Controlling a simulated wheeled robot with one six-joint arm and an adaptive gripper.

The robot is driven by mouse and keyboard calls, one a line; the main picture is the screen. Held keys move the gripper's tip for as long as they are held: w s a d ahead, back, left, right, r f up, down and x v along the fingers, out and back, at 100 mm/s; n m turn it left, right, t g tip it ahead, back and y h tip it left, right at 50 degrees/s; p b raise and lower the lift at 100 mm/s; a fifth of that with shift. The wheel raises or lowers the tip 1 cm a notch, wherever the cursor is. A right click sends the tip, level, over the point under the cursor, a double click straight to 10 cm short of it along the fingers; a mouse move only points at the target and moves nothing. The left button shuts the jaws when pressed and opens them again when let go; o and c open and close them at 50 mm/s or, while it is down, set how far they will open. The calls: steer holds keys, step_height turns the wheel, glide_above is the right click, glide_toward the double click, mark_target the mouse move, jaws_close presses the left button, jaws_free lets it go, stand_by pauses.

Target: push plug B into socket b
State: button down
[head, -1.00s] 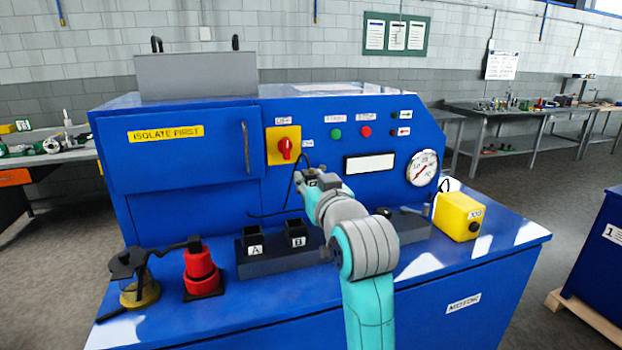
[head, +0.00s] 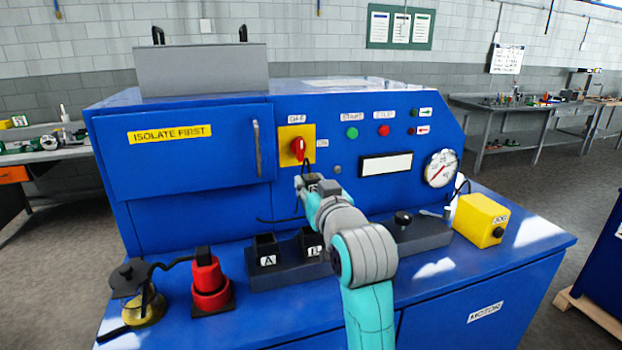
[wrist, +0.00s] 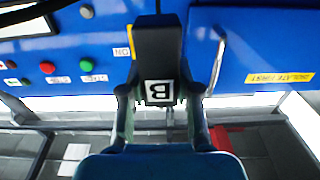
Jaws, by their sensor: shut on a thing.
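Plug B is a black block with a white B label; in the wrist view plug B (wrist: 157,62) sits between my two fingers. My gripper (wrist: 160,95) is shut on it. In the head view my gripper (head: 312,186) is raised in front of the blue panel, above and behind the sockets, and a black cable hangs beside it. Socket b (head: 313,241) is a black open-topped box with a B label on a dark grey block. Socket A (head: 266,252) stands left of it. The arm hides part of the block right of socket b.
A red cylinder (head: 207,280) and a brass-and-glass oiler (head: 140,300) stand left of the sockets. A yellow box (head: 481,220) stands at the right. The panel has a red switch on a yellow plate (head: 296,146) and a gauge (head: 440,168).

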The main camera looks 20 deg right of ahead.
steer(key=shift+f, duration=2.05)
steer(key=shift+f, duration=1.65)
steer(key=c, duration=0.7)
jaws_free()
steer(key=shift+c, duration=0.2)
steer(key=shift+s, duration=0.2)
steer(key=s, duration=1.1)
steer(key=shift+s, duration=0.4)
